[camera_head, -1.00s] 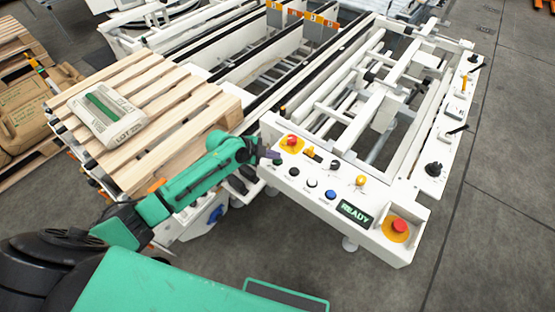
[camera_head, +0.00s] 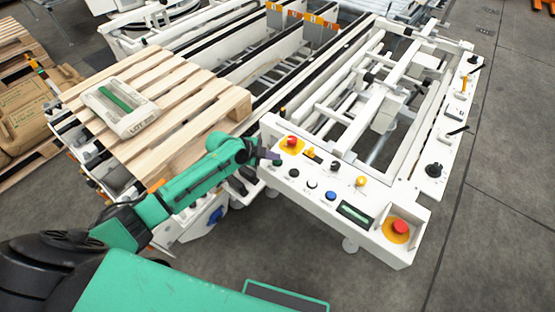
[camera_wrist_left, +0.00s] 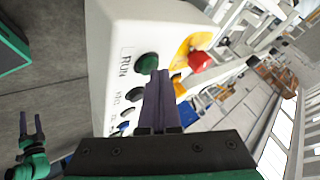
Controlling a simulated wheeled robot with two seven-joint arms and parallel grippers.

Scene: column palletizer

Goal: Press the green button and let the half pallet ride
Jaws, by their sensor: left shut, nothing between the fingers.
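The green button (camera_wrist_left: 147,64), by the label RUN, is at the near edge of the white control panel (camera_head: 300,185). My left gripper (camera_wrist_left: 158,78) is shut and empty, its tips at the button and overlapping its edge; in the head view the gripper (camera_head: 270,156) partly hides the button (camera_head: 277,162). Whether the button is pressed in I cannot tell. The wooden half pallet (camera_head: 190,112) lies on the machine at left, with a white sack marked LOT (camera_head: 121,108) on top. My right gripper (camera_wrist_left: 32,128) shows open in the left wrist view, away from the panel.
Red stop buttons (camera_head: 291,142) and (camera_head: 400,227) sit on yellow plates on the panel. Black, white, blue (camera_head: 331,195) and yellow controls lie between them. A display (camera_head: 355,213) glows green, its text unreadable. White conveyor rails (camera_head: 290,75) run behind. Floor is clear at right.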

